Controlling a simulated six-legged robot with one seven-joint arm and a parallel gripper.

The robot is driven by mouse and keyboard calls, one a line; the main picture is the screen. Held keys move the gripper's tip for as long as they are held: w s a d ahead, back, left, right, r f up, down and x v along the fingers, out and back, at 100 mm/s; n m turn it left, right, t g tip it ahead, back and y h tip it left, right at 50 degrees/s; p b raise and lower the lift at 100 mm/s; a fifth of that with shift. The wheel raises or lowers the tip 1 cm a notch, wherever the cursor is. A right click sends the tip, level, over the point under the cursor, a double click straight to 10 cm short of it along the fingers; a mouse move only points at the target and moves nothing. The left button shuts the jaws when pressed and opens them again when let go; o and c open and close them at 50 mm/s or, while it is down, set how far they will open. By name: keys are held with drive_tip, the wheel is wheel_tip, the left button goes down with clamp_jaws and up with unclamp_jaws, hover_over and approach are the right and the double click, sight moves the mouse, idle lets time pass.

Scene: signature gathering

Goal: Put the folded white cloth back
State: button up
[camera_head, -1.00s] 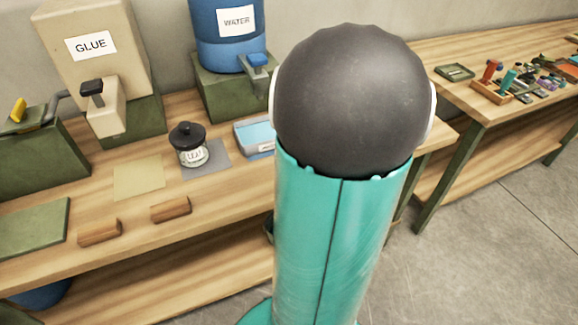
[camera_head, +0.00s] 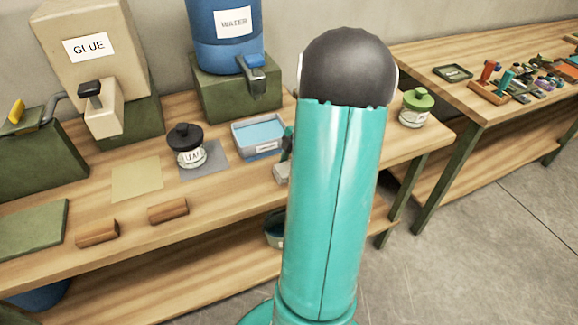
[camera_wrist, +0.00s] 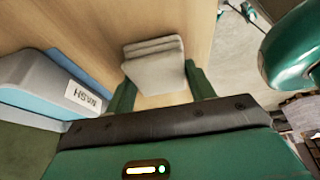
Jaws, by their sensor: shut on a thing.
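The folded white cloth (camera_wrist: 154,66) lies between the two green fingers of my gripper (camera_wrist: 161,88) in the wrist view. My gripper is shut on it. In the head view, a small pale part of the cloth (camera_head: 281,174) shows at the left edge of my arm, low by the bench top and right of the wash tray (camera_head: 234,142). My arm hides the rest of it. I cannot tell whether the cloth touches the wood. The blue-and-grey wash tray (camera_wrist: 38,88) is close on the left in the wrist view.
A black-lidded jar (camera_head: 190,155) stands on a grey mat left of the tray. A green-lidded jar (camera_head: 416,108) stands at the bench's right end. The water tank (camera_head: 226,35) and glue dispenser (camera_head: 88,75) stand behind. Two wooden blocks (camera_head: 97,233) lie near the front edge.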

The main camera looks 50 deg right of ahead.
drive_tip(key=shift+f, duration=0.1)
drive_tip(key=o, duration=1)
drive_tip(key=shift+o, duration=0.2)
drive_tip(key=v, duration=1.2)
drive_tip(key=shift+w+a+r, duration=0.1)
drive_tip(key=shift+a+r, duration=0.05)
drive_tip(key=shift+r, duration=0.1)
